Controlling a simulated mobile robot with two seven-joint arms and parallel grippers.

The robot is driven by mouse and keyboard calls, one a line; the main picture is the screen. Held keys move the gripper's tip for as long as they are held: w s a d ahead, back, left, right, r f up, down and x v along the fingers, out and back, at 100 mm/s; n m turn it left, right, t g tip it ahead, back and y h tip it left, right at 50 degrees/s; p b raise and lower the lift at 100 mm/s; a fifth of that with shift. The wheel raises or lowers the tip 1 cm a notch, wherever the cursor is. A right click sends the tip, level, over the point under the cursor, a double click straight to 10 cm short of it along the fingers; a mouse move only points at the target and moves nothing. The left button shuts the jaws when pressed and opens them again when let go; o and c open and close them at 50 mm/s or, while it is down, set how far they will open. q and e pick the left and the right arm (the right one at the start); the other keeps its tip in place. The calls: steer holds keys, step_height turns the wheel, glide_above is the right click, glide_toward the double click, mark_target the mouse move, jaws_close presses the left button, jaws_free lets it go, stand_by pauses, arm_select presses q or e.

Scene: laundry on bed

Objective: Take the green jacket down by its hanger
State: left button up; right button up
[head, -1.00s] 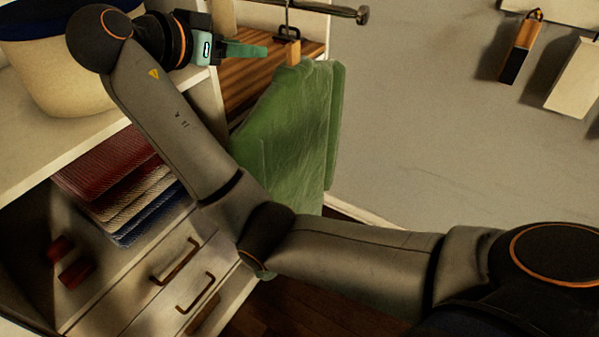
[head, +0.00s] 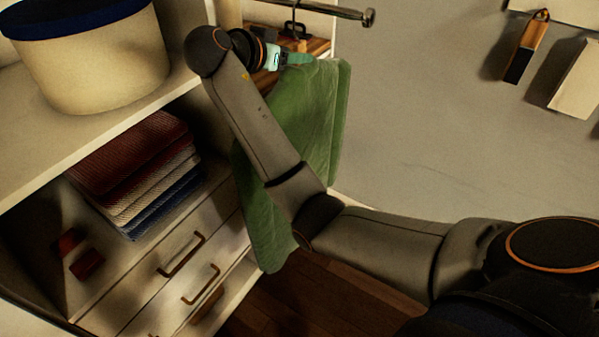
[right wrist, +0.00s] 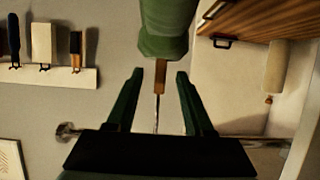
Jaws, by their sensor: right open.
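The green jacket (head: 318,110) hangs from a metal rail (head: 335,9) beside the shelf unit; my right arm covers part of it. Its shoulder shows at the top of the right wrist view (right wrist: 166,28). The hanger's wooden neck (right wrist: 160,75) and thin metal hook stand between the fingers of my right gripper (right wrist: 158,90). The fingers are open, with a gap on each side of the neck. In the head view my right gripper (head: 300,60) is at the jacket's collar, just below the rail, and hides the neck. My left gripper is not in view.
A cream basket with a blue rim (head: 95,60) stands on the shelf left of my right arm. Folded cloths (head: 140,170) lie below, above drawers with handles (head: 182,255). A wooden box with a black handle (right wrist: 222,42) is behind the jacket. Brushes hang on the wall at right (head: 527,48).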

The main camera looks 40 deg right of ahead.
jaws_close()
stand_by(0.4)
stand_by(0.9)
steer(key=shift+r, duration=0.15)
